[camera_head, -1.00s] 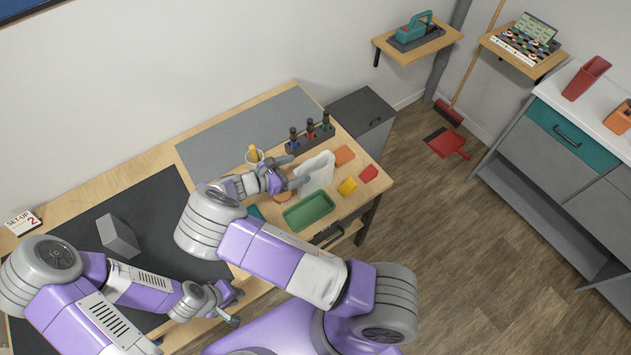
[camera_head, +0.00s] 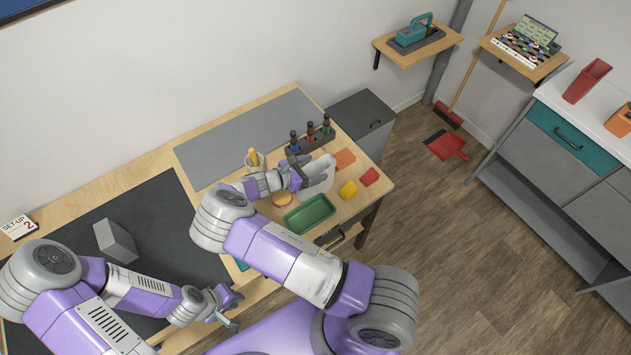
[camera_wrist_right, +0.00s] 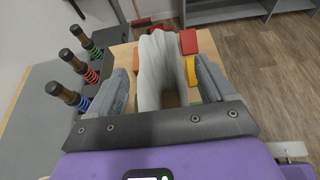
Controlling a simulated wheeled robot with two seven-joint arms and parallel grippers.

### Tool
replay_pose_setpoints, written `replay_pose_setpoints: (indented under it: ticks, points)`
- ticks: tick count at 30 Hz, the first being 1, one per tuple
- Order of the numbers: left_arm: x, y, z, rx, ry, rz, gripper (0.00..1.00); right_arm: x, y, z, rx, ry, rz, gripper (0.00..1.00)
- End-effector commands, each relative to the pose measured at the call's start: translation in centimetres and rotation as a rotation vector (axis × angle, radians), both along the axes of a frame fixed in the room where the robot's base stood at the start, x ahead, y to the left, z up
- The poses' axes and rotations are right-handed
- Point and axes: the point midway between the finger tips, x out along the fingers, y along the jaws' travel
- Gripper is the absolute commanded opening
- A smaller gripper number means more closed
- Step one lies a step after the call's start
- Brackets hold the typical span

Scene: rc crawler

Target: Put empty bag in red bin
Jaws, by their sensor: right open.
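The pale, whitish bag (camera_head: 319,174) stands upright on the right part of the wooden workbench. My right gripper (camera_head: 304,174) is open at its left side. In the right wrist view the bag (camera_wrist_right: 157,68) rises between the two spread fingers of my right gripper (camera_wrist_right: 160,88), with a visible gap at least on the right side. A red bin (camera_head: 587,80) stands on the white counter at the far right. My left gripper (camera_head: 236,309) is over the bench's front edge, its fingers looking spread and empty.
A green tray (camera_head: 309,214) lies in front, with yellow (camera_head: 348,189), red (camera_head: 369,177) and orange (camera_head: 345,159) pieces to the right. Open floor separates bench and counter.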

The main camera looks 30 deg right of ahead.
Motion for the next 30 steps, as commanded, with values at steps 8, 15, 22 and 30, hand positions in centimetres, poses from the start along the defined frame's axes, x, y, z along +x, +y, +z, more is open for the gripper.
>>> replay_pose_setpoints:
  ticks: [8, 15, 22, 30]
  points:
    - [0.0, 0.0, 0.0, 0.000, 0.000, 0.000, 0.21, 0.0, 0.0, 0.0, 0.000, 0.000, 0.000, 0.51]
    - [0.0, 0.0, 0.0, 0.000, 0.000, 0.000, 0.21, 0.0, 0.1, 0.0, 0.000, 0.000, 0.000, 0.14]
    - [0.0, 0.0, 0.0, 0.000, 0.000, 0.000, 0.21, 0.0, 0.1, 0.1, 0.000, -0.001, 0.000, 0.07]
    - [0.0, 0.0, 0.1, 0.000, 0.000, 0.000, 0.21, 0.0, 0.1, 4.0, 0.002, -0.004, -0.002, 0.07]
